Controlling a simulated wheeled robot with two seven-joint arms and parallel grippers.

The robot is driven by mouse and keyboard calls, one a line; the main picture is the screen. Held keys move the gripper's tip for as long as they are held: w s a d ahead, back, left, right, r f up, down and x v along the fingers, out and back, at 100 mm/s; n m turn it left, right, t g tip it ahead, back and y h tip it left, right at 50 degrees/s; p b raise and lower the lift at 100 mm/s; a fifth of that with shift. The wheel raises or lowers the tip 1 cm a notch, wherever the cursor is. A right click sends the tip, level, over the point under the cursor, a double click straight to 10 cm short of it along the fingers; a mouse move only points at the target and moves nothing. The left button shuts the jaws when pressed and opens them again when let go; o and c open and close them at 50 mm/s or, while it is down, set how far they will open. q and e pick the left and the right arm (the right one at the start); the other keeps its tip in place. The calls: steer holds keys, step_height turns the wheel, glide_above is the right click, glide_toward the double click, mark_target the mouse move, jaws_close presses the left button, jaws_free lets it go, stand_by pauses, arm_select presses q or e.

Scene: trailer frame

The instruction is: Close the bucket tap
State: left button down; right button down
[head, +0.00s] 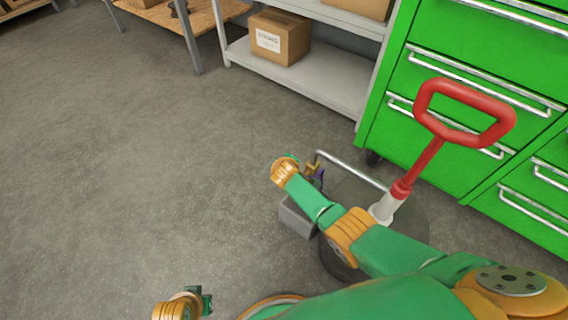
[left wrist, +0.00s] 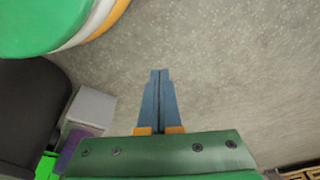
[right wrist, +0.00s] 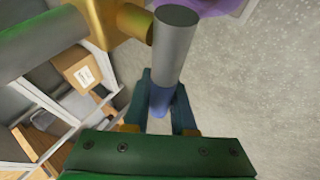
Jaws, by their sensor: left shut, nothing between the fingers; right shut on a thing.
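The brass tap (right wrist: 122,22) is at the top left of the right wrist view, at the end of a pipe. It also shows small in the head view (head: 312,168), partly hidden by my right arm. A grey cylinder (right wrist: 174,45) with a blue lower end, which looks like the tap's handle, lies between the fingers of my right gripper (right wrist: 160,85). That gripper is shut on it. A purple part (right wrist: 210,6) is beside it at the top edge. My left gripper (left wrist: 160,75) is shut and empty over bare floor, at the lower left of the head view (head: 208,302).
The dark round bucket (head: 412,205) stands under my right arm, with a red pump handle (head: 427,162) rising from it. A grey box (head: 297,217) is beside it. A green drawer cabinet (head: 440,90) and a shelf (head: 310,85) stand behind. The floor at left is clear.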

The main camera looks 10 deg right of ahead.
steer(key=c, duration=0.7)
jaws_free()
steer(key=shift+c, duration=0.2)
arm_select(q)
steer(key=shift+s, duration=0.1)
arm_select(e)
steer(key=p+v, duration=0.2)
steer(key=p, duration=0.1)
steer(key=shift+r, duration=0.3)
arm_select(q)
steer(key=s+a+f+p, duration=0.4)
steer(key=s, duration=0.3)
steer(key=shift+f+y, duration=0.3)
arm_select(e)
steer(key=v, duration=0.4)
steer(key=shift+s+r, duration=0.1)
steer(key=shift+s, duration=0.25)
arm_select(q)
steer(key=shift+s, duration=0.1)
steer(key=shift+g, duration=0.3)
